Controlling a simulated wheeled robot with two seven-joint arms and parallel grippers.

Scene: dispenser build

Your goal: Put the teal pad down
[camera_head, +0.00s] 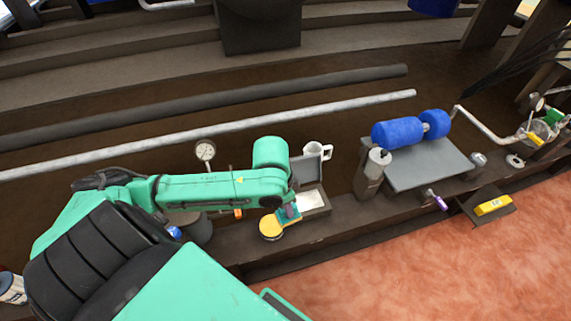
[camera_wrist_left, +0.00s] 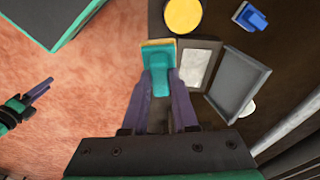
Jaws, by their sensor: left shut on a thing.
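The teal pad (camera_head: 284,217) shows at the end of my left arm, small and partly covered by the fingers. In the left wrist view the pad (camera_wrist_left: 162,78) is clear, with a yellow band along its far edge. My left gripper (camera_head: 291,211) is shut on it, with one purple finger on each side. The pad is in front of an open grey box (camera_head: 325,208) with a pale inside, near the ledge's front edge. I cannot tell whether it touches the ledge. What seems to be my right gripper (camera_wrist_left: 37,96) shows at the wrist view's left edge; its opening is unclear.
A yellow round tin (camera_head: 270,227) stands close to the pad. A grey plate (camera_head: 430,168) with blue rollers (camera_head: 398,132) is to the right. The dark ledge (camera_head: 345,215) is narrow, with reddish floor in front.

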